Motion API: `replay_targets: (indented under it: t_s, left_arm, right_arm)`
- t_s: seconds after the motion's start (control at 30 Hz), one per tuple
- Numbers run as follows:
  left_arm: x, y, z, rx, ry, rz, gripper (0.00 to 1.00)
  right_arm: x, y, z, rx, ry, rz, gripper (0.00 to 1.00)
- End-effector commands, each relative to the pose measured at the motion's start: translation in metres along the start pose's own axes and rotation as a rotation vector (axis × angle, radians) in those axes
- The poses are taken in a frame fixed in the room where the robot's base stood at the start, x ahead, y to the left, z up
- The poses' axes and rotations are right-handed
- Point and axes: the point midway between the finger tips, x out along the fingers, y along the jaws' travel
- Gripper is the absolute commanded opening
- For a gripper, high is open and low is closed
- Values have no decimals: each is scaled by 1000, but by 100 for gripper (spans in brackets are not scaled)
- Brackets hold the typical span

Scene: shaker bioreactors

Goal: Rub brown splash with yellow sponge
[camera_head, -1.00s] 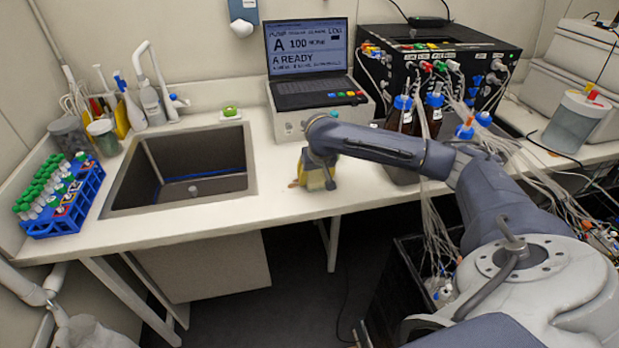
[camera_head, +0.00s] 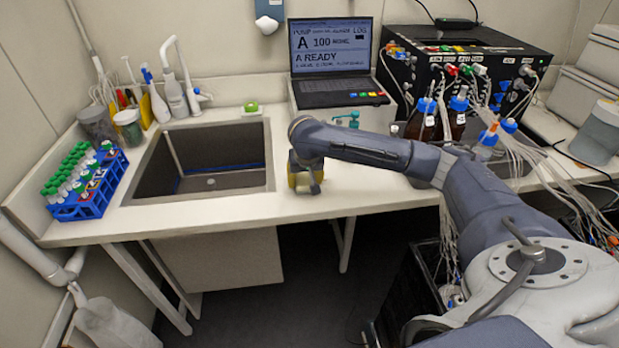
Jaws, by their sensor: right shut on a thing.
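My right gripper (camera_head: 306,183) points down at the white counter, just right of the sink, and is shut on the yellow sponge (camera_head: 294,176). Only parts of the sponge show around the fingers. It is low, at or very near the counter surface; I cannot tell whether it presses on it. No brown splash shows clearly now; the gripper and sponge cover that part of the counter. My left gripper is not in view.
The sink (camera_head: 205,160) is left of the gripper, with a blue tube rack (camera_head: 92,190) beyond it. A laptop (camera_head: 333,62) stands behind. Brown bottles (camera_head: 457,118) and tubing stand at the right. The counter's front strip (camera_head: 240,212) is clear.

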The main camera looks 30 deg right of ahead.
Motion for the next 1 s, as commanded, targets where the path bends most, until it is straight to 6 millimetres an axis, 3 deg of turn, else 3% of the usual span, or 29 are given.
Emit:
replay_targets:
  t_s: [0.33, 0.4, 1.0]
  left_arm:
    - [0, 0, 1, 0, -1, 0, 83]
    - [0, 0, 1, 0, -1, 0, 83]
    - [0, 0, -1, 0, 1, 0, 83]
  right_arm:
    - [-6, -18, -2, 10, 1, 2, 30]
    - [-20, -19, -9, 8, 3, 2, 30]
    - [-68, -28, -29, -4, 1, -3, 30]
